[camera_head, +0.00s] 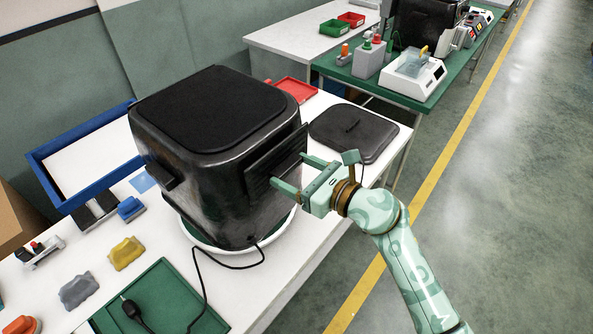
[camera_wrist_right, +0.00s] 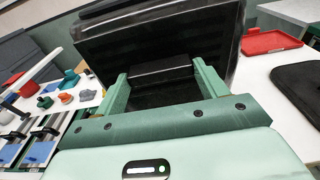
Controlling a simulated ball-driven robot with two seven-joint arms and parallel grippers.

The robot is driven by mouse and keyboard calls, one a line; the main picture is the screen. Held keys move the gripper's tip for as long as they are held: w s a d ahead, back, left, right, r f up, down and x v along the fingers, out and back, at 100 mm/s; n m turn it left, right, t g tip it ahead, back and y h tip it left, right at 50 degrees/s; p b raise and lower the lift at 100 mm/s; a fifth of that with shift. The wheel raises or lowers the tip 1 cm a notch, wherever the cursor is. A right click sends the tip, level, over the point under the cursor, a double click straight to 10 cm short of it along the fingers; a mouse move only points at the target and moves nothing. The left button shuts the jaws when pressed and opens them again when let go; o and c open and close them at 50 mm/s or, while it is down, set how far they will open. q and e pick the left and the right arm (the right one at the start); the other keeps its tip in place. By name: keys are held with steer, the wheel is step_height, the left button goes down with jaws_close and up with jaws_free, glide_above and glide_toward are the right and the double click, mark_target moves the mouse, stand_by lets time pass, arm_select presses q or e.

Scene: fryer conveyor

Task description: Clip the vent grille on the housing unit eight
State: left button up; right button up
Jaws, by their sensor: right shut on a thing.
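The black housing unit (camera_head: 190,190) stands upright on a round white base on the white table. The dark slatted vent grille (camera_head: 268,163) is upright at the housing's right side face, close against it; I cannot tell whether it is clipped in. My right gripper (camera_head: 302,174) comes from the right and is shut on the grille, its two fingers at the grille's outer side. The grille's inner side is hidden. My left gripper is not in view.
A black lid (camera_head: 355,132) lies right of the housing, with a red tray (camera_head: 296,90) behind. A blue-rimmed tray (camera_head: 45,180) is at left. A green tray (camera_head: 150,282), black cable (camera_head: 205,278) and small coloured pieces (camera_head: 126,253) are in front.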

steer(key=shift+x, duration=0.85)
stand_by(0.5)
steer(key=shift+r, duration=0.1)
steer(key=o, duration=1.3)
steer(key=shift+c, duration=0.2)
steer(key=shift+p+v, duration=0.4)
steer(key=shift+v, duration=0.75)
steer(key=v, duration=0.3)
steer(key=p+v, duration=0.1)
steer(key=shift+s+d+f, duration=0.25)
steer(key=shift+d+f, duration=0.1)
steer(key=shift+f, duration=0.05)
